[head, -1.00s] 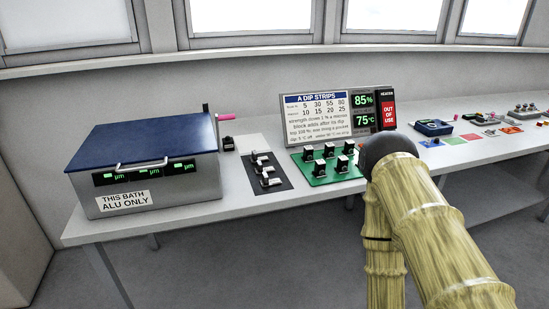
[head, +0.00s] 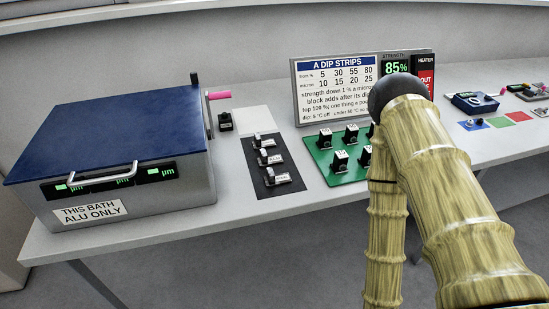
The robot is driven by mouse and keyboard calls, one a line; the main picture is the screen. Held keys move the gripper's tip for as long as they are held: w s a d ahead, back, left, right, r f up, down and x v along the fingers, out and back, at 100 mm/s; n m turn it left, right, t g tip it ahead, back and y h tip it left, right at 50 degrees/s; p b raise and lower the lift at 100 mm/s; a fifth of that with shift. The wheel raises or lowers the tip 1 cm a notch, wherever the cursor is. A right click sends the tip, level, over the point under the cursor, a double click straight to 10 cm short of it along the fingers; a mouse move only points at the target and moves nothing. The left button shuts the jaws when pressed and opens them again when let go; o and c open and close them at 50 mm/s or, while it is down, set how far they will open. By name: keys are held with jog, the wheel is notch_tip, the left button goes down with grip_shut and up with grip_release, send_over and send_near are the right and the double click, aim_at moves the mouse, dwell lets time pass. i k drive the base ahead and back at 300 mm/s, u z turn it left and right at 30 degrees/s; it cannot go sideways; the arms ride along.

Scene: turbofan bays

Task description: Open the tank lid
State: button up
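The tank (head: 150,205) is a grey box at the left end of the bench, with a label reading "THIS BATH ALU ONLY". Its blue lid (head: 110,130) lies flat and closed on top. A silver bar handle (head: 97,180) is at the lid's front edge, in front of green "µm" displays. A dark upright post with a pink grip (head: 219,95) stands at the tank's right side. My bamboo-textured arm fills the right of the head view, with a dark rounded joint at its top. My gripper cannot be made out in this view.
A dark mat (head: 270,181) with several small clamped pieces lies right of the tank. A green board (head: 320,163) with several black-and-white blocks is beside it, partly behind my arm. A sign (head: 338,90) and displays stand behind. A blue device (head: 474,103) sits farther right.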

aim_at(135, 129)
jog(key=u, duration=1.25)
jog(key=k, duration=0.5)
jog(key=z, duration=1.6)
jog(key=k, duration=0.2)
jog(key=u, duration=0.9)
